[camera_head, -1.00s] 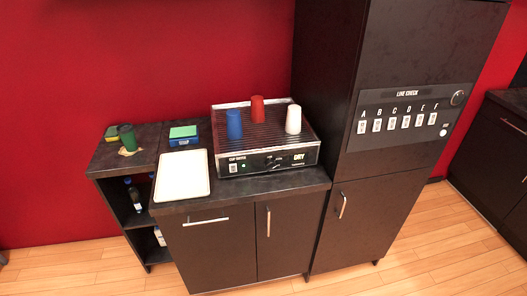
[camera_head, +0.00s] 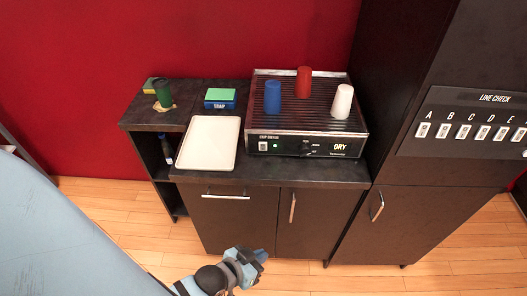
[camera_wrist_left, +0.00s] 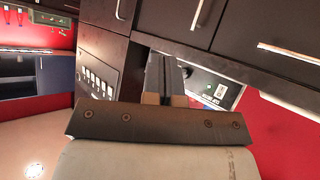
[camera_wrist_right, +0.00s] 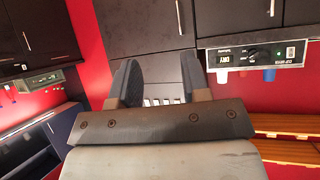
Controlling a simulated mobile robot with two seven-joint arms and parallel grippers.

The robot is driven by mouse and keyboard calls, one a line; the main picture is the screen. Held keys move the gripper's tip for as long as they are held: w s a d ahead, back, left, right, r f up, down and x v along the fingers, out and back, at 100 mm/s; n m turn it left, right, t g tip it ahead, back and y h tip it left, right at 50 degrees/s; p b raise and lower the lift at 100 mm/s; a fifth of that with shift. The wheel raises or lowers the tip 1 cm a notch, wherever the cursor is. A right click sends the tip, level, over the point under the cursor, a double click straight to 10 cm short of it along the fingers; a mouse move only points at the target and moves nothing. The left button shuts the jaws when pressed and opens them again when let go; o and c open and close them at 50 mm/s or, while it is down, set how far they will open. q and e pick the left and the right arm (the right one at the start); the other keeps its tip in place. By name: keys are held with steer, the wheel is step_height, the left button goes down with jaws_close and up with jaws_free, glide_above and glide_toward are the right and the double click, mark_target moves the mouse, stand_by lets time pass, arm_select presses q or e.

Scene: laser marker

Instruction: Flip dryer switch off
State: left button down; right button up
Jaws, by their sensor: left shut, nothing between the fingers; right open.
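The cup dryer (camera_head: 312,125) stands on the counter with blue, red and white cups upside down on its ribbed top. Its small white switch (camera_head: 263,146) is at the left of the front panel, beside a green light (camera_head: 276,147) that looks lit. The inverted right wrist view also shows the dryer panel (camera_wrist_right: 250,56) and switch (camera_wrist_right: 291,51). My left gripper (camera_head: 258,256) is shut and empty, below and in front of the counter, apart from the dryer. My right gripper (camera_wrist_right: 160,80) is open and empty; the head view does not show it.
A white tray (camera_head: 209,144) lies left of the dryer. A tall cabinet with a labelled switch panel (camera_head: 470,128) stands at the right. The floor before the counter is clear.

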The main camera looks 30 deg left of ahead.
arm_select(q)
steer(key=w+a+r+n+t+y+b, duration=0.1)
steer(key=w+r+n+t+y+b, duration=0.2)
steer(key=w+n, duration=0.5)
steer(key=w+a+r+n+t+b, duration=0.1)
steer(key=w+r+n+t+b, duration=0.3)
steer(key=n, duration=0.9)
steer(key=w+a+f+n+g+y+b, duration=0.1)
steer(key=a+n+y+b, duration=0.2)
steer(key=n, duration=0.8)
steer(key=w+a+f+n+y+b, duration=0.1)
steer(key=a+n+y, duration=0.4)
steer(key=n, duration=0.7)
steer(key=w+y+b, duration=0.1)
steer(key=y+b, duration=0.1)
steer(key=shift+g+y+b, duration=0.4)
steer(key=p, duration=0.3)
glide_toward(263, 145)
steer(key=x, duration=0.6)
steer(key=shift+w+a, duration=0.15)
steer(key=shift+w, duration=0.1)
steer(key=shift+w+a, duration=0.3)
steer(key=shift+w, duration=0.15)
